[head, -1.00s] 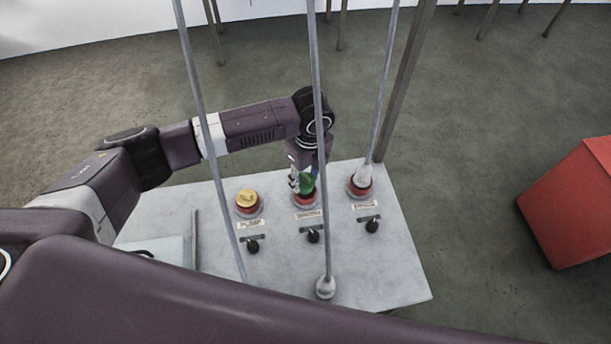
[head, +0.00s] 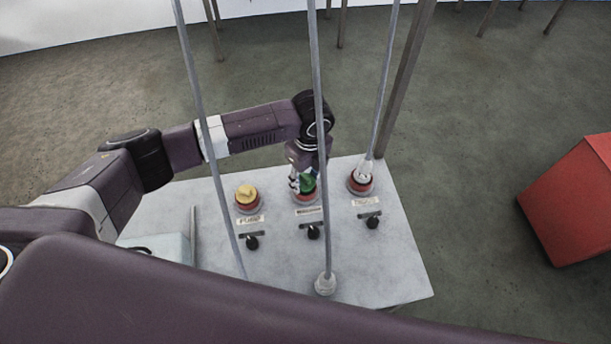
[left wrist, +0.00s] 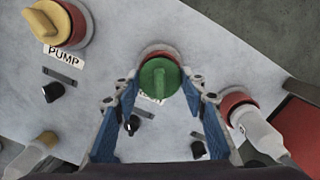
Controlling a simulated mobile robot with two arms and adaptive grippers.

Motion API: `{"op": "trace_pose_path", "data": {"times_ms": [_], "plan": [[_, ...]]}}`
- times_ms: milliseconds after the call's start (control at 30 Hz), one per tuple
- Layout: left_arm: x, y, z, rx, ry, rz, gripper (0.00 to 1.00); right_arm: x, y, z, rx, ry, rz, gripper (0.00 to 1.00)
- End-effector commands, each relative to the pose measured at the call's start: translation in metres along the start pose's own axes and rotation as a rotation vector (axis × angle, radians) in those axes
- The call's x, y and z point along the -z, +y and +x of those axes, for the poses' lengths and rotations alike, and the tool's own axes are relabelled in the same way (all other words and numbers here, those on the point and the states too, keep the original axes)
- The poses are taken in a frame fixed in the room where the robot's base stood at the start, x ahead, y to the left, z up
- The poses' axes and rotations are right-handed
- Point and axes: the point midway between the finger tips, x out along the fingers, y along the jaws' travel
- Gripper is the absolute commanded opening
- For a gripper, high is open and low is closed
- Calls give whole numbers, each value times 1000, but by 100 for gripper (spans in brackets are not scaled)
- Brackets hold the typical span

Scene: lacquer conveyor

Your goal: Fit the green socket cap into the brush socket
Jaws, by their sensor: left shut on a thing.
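The green socket cap (head: 307,184) is at the middle red-ringed socket (head: 305,198) on the grey panel. In the left wrist view the round green cap (left wrist: 159,79), with a raised grip bar, covers most of that socket; the red ring (left wrist: 160,53) shows past its far edge. I cannot tell whether the cap is seated or just above the ring. My left gripper (head: 302,180) is shut on the cap; its blue fingers (left wrist: 160,95) flank it in the wrist view. The middle label is partly hidden in that view. My right gripper is not in view.
A yellow cap (head: 246,194) sits in the left socket, labelled PUMP (left wrist: 64,54). A pale plug (head: 362,174) on a rod is at the right socket. Another rod ends at a pale fitting (head: 325,285) at the panel's front. Black knobs (head: 313,233) stand before the sockets.

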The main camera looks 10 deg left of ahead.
Motion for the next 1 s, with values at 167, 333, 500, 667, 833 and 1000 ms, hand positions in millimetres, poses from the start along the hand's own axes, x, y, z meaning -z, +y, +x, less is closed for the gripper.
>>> {"op": "trace_pose_path", "data": {"times_ms": [167, 333, 500, 667, 833, 1000], "plan": [[1, 0, 5, 0, 0, 0, 19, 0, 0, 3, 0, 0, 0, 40], [1, 0, 10, 0, 0, 0, 19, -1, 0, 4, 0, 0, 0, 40], [1, 0, 12, 1, 0, 0, 43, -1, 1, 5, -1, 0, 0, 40], [1, 0, 12, 0, 0, 0, 59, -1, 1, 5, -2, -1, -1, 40], [1, 0, 12, 0, 0, 0, 59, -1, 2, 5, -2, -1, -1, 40], [1, 0, 7, 1, 0, 0, 59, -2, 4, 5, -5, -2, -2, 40]]}}
